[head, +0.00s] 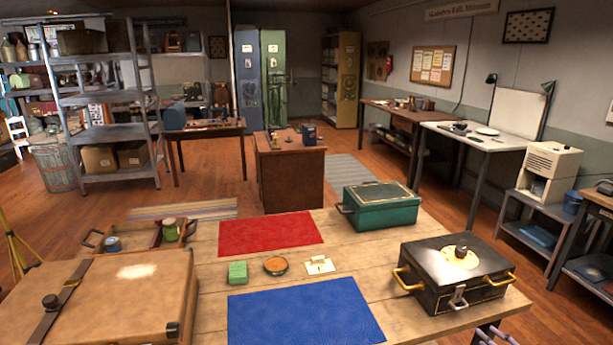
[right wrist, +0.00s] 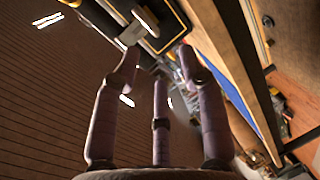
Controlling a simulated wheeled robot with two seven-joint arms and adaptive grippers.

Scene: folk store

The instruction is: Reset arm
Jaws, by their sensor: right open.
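My right gripper (head: 496,334) shows only at the bottom right of the head view, as purple-grey fingertips at the table's front right edge. In the right wrist view its fingers (right wrist: 160,68) are spread apart with nothing between them. The wooden table (head: 412,318) fills the lower part of the head view. The black case (head: 440,285) with gold handles stands on the table just beyond the right gripper. My left gripper and arm are not in view.
On the table lie a red mat (head: 270,233), a blue mat (head: 305,318), a green block (head: 238,272), an orange-topped round tin (head: 275,266) and a white card (head: 320,266). A green box (head: 380,213), brown case (head: 130,310) and wooden tray (head: 148,251) also stand there.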

